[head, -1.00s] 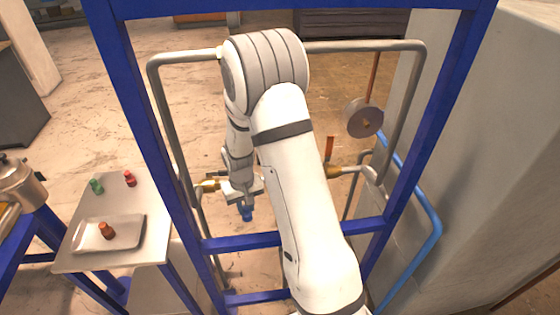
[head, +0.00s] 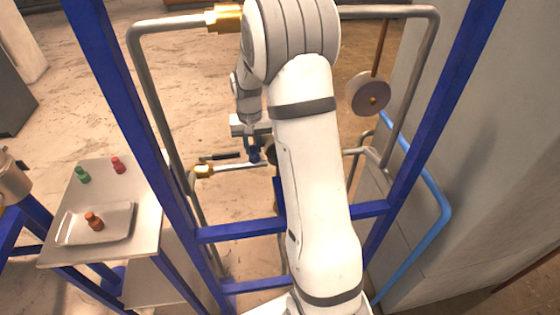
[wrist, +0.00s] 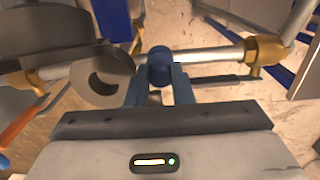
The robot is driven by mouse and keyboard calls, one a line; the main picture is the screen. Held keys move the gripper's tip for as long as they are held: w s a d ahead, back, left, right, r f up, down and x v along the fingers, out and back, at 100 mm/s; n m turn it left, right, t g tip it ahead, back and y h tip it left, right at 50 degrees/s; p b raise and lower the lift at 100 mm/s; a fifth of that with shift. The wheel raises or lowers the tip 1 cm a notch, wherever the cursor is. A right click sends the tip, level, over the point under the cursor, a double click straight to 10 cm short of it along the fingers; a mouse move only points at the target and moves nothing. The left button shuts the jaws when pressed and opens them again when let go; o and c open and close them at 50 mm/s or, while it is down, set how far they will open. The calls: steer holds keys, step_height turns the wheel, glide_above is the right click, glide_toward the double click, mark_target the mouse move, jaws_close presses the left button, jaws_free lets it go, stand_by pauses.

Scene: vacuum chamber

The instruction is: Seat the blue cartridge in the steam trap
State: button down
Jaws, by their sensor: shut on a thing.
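My gripper (wrist: 159,84) is shut on the blue cartridge (wrist: 158,61), which stands out past the fingertips in the wrist view. In the head view the cartridge (head: 255,155) hangs below my gripper, close to the pipe. The steam trap appears to be the round grey body with a dark opening (wrist: 103,76), just left of the cartridge in the wrist view. The cartridge looks outside that opening; whether they touch I cannot tell. In the head view my arm hides most of the trap area.
A pipe with a brass fitting (wrist: 265,52) runs right of the cartridge. A blue frame (head: 240,232) surrounds my arm. At left, a side table (head: 150,200) holds a green cartridge (head: 82,174), a red cartridge (head: 118,165) and a tray (head: 122,222) with an orange-brown cartridge (head: 94,221).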

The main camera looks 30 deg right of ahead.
steer(key=d+r+m, duration=0.1)
steer(key=d+r, duration=0.7)
steer(key=r, duration=0.1)
steer(key=f, duration=0.9)
steer(key=shift+d+f+p, duration=0.3)
steer(key=shift+f, duration=0.05)
steer(key=shift+f, duration=0.25)
steer(key=c, duration=1.3)
jaws_free()
steer(key=shift+r, duration=0.1)
steer(key=shift+o, duration=0.2)
step_height(320, 180, up, 12)
steer(key=b, duration=0.1)
steer(key=shift+r, duration=0.15)
